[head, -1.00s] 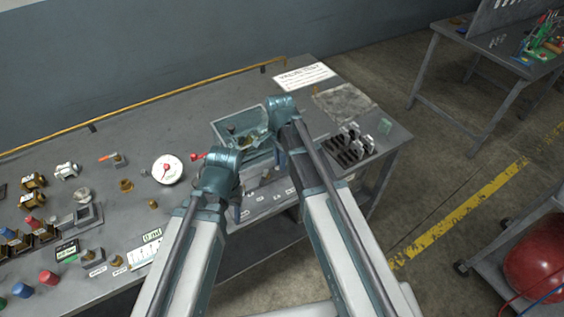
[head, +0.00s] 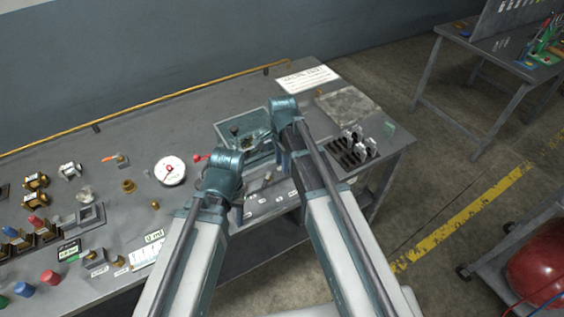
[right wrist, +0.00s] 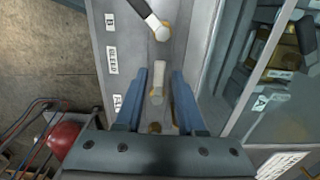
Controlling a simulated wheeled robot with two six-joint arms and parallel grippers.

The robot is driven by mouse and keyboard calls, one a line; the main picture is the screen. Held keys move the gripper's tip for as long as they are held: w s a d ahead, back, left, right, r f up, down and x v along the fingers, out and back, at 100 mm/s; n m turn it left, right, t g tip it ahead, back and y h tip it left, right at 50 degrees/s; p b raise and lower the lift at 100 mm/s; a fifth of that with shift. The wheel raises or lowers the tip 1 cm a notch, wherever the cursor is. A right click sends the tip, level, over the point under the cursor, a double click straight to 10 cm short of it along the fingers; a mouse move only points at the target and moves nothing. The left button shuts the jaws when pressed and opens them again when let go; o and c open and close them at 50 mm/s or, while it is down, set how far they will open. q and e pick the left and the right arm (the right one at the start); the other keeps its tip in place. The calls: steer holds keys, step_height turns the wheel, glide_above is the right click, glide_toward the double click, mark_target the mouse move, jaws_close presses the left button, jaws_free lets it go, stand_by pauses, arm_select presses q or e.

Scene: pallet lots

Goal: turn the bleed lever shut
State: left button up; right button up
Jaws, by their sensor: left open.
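In the right wrist view a pale lever (right wrist: 157,80) stands beside the BLEED label (right wrist: 112,60) on the grey lever panel (right wrist: 185,22). My right gripper (right wrist: 158,82) is open, one blue finger on each side of this lever, with gaps visible. A second lever (right wrist: 150,14) with a dark and white handle sits by the B label. In the head view the panel (head: 262,203) is at the bench's front edge, partly covered by my arms. My left gripper (head: 238,212) is at its left end, mostly hidden by its arm, open.
A clear-walled tray (head: 225,128) stands behind the panel. A gauge (head: 169,171) and a red-handled valve (head: 200,158) are to its left. A slotted rack (head: 352,147) is to the right. Fittings crowd the bench's left side. A red tank (head: 540,262) stands on a cart at far right.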

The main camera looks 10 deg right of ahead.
arm_select(q)
steer(key=shift+r, duration=0.1)
arm_select(e)
steer(key=shift+o, duration=0.3)
steer(key=shift+r, duration=0.1)
arm_select(q)
step_height(320, 180, up, 14)
steer(key=p, duration=1.4)
arm_select(e)
step_height(320, 180, up, 14)
arm_select(q)
steer(key=shift+f, duration=0.2)
arm_select(e)
steer(key=shift+f, duration=0.25)
